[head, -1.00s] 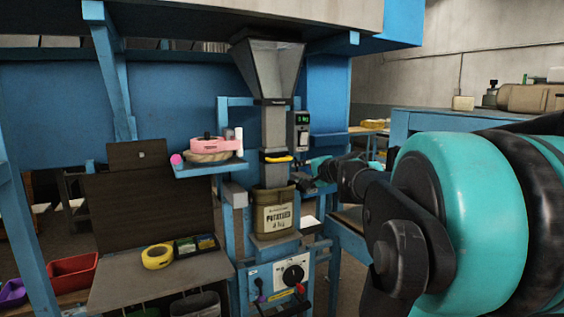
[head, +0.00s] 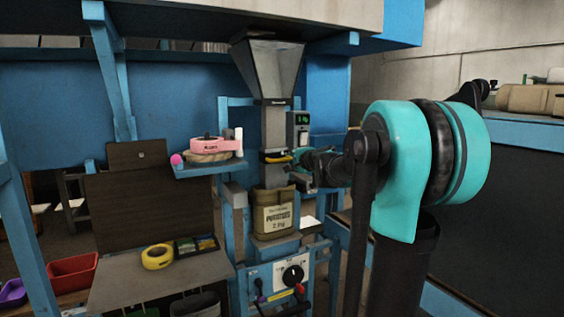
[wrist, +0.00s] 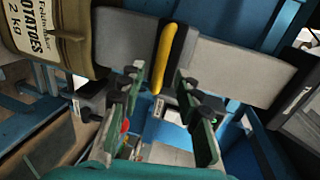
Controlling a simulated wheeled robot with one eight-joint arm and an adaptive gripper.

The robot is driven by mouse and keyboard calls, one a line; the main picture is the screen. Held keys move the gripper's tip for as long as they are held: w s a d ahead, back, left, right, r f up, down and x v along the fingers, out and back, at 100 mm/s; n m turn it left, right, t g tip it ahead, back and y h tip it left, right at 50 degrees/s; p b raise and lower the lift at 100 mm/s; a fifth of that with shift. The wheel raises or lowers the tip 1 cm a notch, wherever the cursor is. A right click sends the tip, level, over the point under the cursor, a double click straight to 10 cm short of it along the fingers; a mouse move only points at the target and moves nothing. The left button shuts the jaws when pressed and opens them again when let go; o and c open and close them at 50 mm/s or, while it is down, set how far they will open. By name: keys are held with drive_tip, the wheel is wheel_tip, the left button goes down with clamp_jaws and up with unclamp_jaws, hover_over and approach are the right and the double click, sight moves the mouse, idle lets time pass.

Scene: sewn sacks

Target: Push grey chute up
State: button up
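The grey chute (head: 274,130) hangs below a grey funnel, and its lower end goes into the open mouth of a potato sack (head: 275,214). A dark collar with a yellow handle (head: 275,157) crosses the chute. In the wrist view the chute (wrist: 235,68) runs sideways, with the yellow handle (wrist: 165,58) upright in the picture. My gripper (wrist: 160,80) is open, its green fingers on either side of the handle's near end. I cannot tell whether they touch it. In the head view my gripper (head: 298,158) is small, just right of the handle.
A control panel (head: 278,279) with a black knob is below the sack. A side shelf (head: 210,168) with tape rolls stands left of the chute. A small display box (head: 299,124) is just right of it, above my gripper.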

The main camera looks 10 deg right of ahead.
sight(283, 160)
drive_tip(key=shift+x, duration=2.55)
clamp_jaws()
